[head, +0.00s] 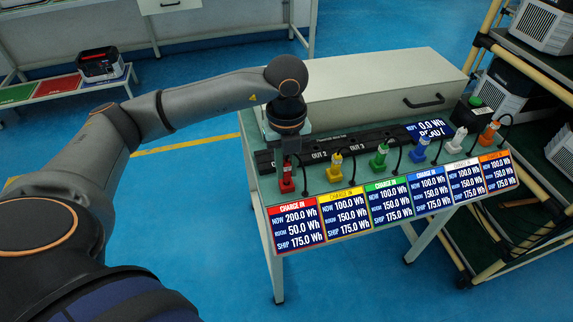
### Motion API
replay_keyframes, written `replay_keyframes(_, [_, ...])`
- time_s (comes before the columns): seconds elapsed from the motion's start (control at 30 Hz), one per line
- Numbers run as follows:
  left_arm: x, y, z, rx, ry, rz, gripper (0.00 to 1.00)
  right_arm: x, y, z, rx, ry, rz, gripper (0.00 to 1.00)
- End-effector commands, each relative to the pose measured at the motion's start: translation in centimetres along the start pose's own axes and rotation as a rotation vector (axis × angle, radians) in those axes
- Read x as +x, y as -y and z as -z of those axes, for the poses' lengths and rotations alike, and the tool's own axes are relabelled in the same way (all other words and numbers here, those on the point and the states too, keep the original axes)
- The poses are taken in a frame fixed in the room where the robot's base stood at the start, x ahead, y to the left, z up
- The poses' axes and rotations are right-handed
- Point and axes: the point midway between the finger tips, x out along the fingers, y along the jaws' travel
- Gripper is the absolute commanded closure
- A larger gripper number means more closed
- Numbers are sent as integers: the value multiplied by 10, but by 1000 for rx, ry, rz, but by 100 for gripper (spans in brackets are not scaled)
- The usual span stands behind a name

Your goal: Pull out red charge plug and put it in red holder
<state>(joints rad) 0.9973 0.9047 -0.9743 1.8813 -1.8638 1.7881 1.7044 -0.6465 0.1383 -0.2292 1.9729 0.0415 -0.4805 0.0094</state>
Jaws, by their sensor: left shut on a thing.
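The red charge plug (286,184) is upright at the left end of the row of coloured plugs, behind the red "CHARGE IN" panel (296,224). My left gripper (288,163) comes down from above and is shut on the top of the red plug. The fingers and the dark wrist hide part of the plug. I cannot tell a separate red holder from the red parts under the gripper. My right gripper is not in view.
Yellow (335,167), green (379,158), blue (420,150), white (457,140) and orange (488,132) plugs with black cables stand to the right. A black strip marked OUT (340,147) and a long grey case (380,85) lie behind. A rack stands at right.

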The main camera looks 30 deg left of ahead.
Motion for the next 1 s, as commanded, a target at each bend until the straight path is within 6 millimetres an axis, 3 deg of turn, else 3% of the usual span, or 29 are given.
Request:
replay_keyframes(0.57, [13,0,0,0,0,0,100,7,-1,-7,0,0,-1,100])
replay_keyframes(0.6, [12,0,0,0,0,0,76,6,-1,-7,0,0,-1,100])
replay_keyframes(0.9, [12,0,0,0,0,0,44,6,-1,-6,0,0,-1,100])
replay_keyframes(1.0, [12,0,0,0,0,0,44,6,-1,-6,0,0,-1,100])
